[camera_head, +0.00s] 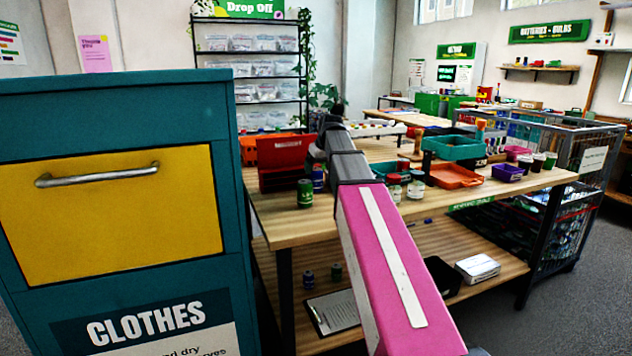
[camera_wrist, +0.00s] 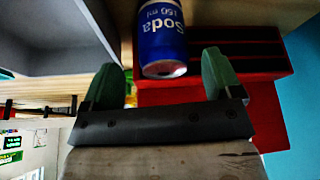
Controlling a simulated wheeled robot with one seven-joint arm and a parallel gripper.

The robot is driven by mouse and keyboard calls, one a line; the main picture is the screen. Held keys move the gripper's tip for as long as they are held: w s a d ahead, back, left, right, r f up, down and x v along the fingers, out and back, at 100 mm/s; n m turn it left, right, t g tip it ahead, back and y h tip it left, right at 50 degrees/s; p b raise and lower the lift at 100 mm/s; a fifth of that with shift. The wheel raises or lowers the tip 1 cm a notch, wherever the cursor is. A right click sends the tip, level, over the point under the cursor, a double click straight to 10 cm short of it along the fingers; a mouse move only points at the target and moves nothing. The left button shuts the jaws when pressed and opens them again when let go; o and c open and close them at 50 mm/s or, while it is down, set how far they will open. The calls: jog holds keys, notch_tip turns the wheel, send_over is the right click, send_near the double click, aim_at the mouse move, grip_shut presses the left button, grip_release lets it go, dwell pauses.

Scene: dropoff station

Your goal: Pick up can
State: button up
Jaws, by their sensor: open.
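A blue can marked "Soda 150 ml" (camera_wrist: 163,38) shows in the wrist view, just past my gripper (camera_wrist: 163,78) and lined up with the gap between its two green fingers. The fingers are spread on either side and I see no clear contact. In the head view a blue can (camera_head: 318,179) stands on the wooden table, partly hidden by my arm. A green can (camera_head: 305,193) stands just left of it. My gripper is hidden behind my arm in the head view.
A red holder (camera_head: 284,164) stands behind the cans. Jars (camera_head: 416,186), an orange tray (camera_head: 456,179), a teal tray (camera_head: 455,149) and a purple tray (camera_head: 507,173) sit to the right. A teal clothes bin (camera_head: 120,107) is at left, a wire cage (camera_head: 585,148) at right.

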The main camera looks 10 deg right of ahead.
aim_at(316, 176)
jog(key=x, duration=0.4)
jog(key=shift+s+a+f, duration=0.1)
jog(key=shift+a+f, duration=0.05)
jog(key=shift+f, duration=0.15)
jog(key=c, duration=1)
jog(key=shift+r, duration=0.2)
